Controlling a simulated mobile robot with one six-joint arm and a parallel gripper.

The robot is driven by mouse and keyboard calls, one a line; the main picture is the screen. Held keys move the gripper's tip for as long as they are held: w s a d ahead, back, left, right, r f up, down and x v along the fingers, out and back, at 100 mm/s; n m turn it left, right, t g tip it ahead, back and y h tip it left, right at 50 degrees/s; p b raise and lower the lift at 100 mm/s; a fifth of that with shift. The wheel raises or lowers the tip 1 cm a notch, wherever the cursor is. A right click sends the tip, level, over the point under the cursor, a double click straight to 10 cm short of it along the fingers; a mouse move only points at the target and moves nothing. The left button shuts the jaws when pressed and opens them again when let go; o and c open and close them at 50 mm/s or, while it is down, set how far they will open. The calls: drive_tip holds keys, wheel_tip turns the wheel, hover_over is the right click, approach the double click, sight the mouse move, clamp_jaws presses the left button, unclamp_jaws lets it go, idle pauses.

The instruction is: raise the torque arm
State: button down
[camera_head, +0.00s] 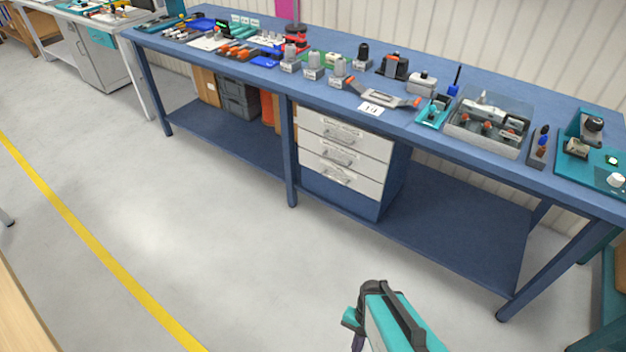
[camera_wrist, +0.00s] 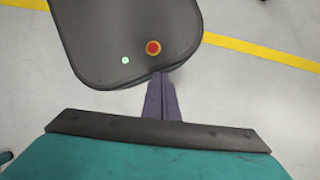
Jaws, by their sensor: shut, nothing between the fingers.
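I cannot pick out a torque arm with certainty in either view. In the head view, several tools and fixtures stand on a long blue workbench (camera_head: 420,135), and none is clearly a torque arm. My gripper (camera_wrist: 161,84) shows in the wrist view with its two dark purple fingers together and nothing between them. It points down over the dark rounded top of what seems to be my own base. In the head view my teal arm is at the bottom, over the floor in front of the bench, and the gripper is mostly hidden.
White drawers (camera_head: 340,157) hang under the bench beside blue legs and a low shelf (camera_head: 440,225). A clear bin (camera_head: 488,122) and a teal fixture (camera_head: 590,150) stand at the bench's right. The grey floor (camera_head: 180,220) is open, with a yellow line (camera_head: 75,225).

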drive_tip(key=d+n, duration=0.1)
drive_tip(key=n, duration=0.1)
drive_tip(key=s+d+n+h, duration=0.1)
drive_tip(key=n, duration=0.1)
drive_tip(key=s+d+r+n+g, duration=0.1)
drive_tip(key=n, duration=0.1)
drive_tip(key=shift+s+d+r, duration=0.1)
drive_tip(key=shift+s+d, duration=0.05)
drive_tip(key=shift+s, duration=0.1)
drive_tip(key=c, duration=2.1)
unclamp_jaws()
